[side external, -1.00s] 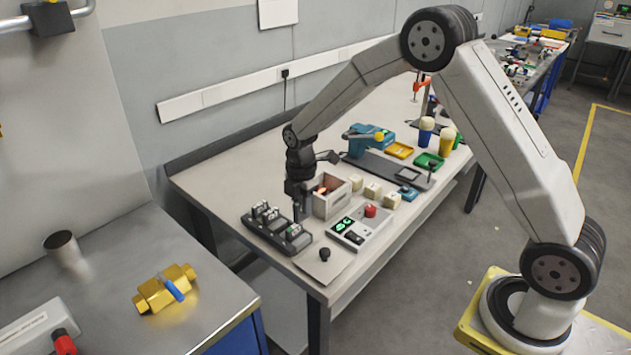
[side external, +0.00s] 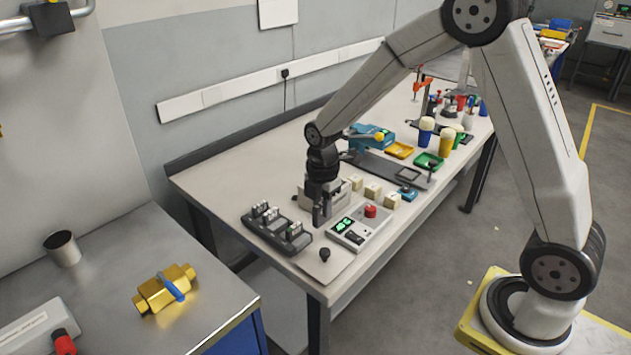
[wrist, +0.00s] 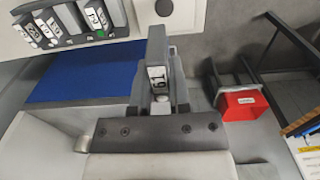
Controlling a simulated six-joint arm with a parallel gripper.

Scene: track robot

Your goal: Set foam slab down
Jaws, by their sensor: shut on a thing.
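My gripper (side external: 319,219) points down over the front left part of the workbench, beside the dark rack (side external: 276,232) and in front of the small pale box (side external: 341,194). In the wrist view my gripper (wrist: 166,45) is shut on a small grey labelled block (wrist: 157,76), which looks like the labelled blocks in the rack (wrist: 85,40). I cannot pick out a foam slab for certain.
A control box with a green display and red button (side external: 360,227) stands just right of my gripper. A black knob (side external: 324,254) sits on a plate at the near corner. Pale cubes (side external: 373,191) stand behind. A metal bench (side external: 215,290) with a brass fitting (side external: 165,288) is at left.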

